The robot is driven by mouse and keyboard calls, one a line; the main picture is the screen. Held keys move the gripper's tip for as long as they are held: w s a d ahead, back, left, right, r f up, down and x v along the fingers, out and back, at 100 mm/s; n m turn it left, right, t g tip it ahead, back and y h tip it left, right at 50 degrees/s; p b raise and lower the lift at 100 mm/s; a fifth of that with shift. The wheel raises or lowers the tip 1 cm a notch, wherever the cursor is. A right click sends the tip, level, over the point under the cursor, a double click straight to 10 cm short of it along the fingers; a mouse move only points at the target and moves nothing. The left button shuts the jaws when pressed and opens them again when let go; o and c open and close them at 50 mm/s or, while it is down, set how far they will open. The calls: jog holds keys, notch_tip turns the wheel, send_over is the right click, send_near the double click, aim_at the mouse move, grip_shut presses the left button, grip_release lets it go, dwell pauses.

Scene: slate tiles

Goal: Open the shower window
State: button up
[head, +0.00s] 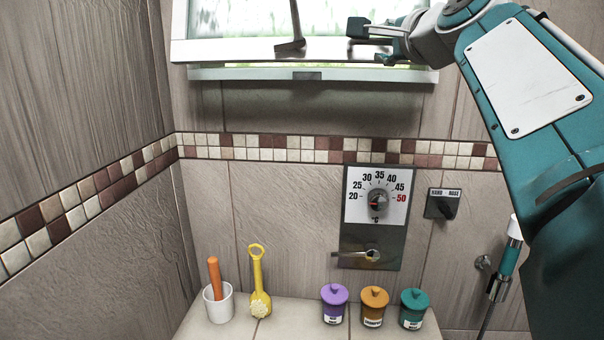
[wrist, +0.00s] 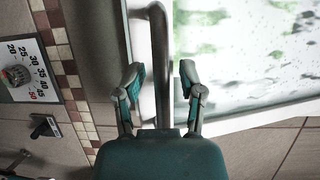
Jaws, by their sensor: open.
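The shower window (head: 235,48) is at the top of the head view, in a pale frame with a bright, green-blurred pane. A strip of green light shows between its lower sash edge and the sill, so it looks slightly ajar. A grey bar handle (head: 292,28) stands at the sash's lower edge. In the wrist view, the handle (wrist: 161,60) runs lengthwise between the open fingers of my gripper (wrist: 161,80), with the window pane (wrist: 250,55) to the right. Contact is not visible.
Below are a temperature dial (head: 378,199), a lever (head: 368,255) and a rotary switch (head: 441,204). A ledge (head: 285,318) holds a white cup (head: 218,304), a yellow brush (head: 259,285) and several lidded jars. A shower hose hangs at right. The wall between window and ledge is otherwise clear.

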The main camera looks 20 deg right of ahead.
jog(key=shift+w+d+f+n+t, duration=0.5)
jog(key=shift+w+d+f+t, duration=1.05)
jog(key=shift+w, duration=2.85)
jog(key=r+v, duration=0.2)
jog(key=v, duration=0.9)
jog(key=s+a+f+n+g+y, duration=0.1)
jog(key=s+a+f+n+g, duration=0.2)
jog(key=a+f, duration=0.4)
jog(key=s+a+f+n+g+y, duration=0.2)
jog(key=a+f+n+g, duration=0.3)
jog(key=f, duration=0.9)
jog(key=shift+s+a+f+n, duration=0.2)
jog(key=shift+s+a+n, duration=0.45)
jog(key=shift+a, duration=0.5)
jog(key=shift+w, duration=0.1)
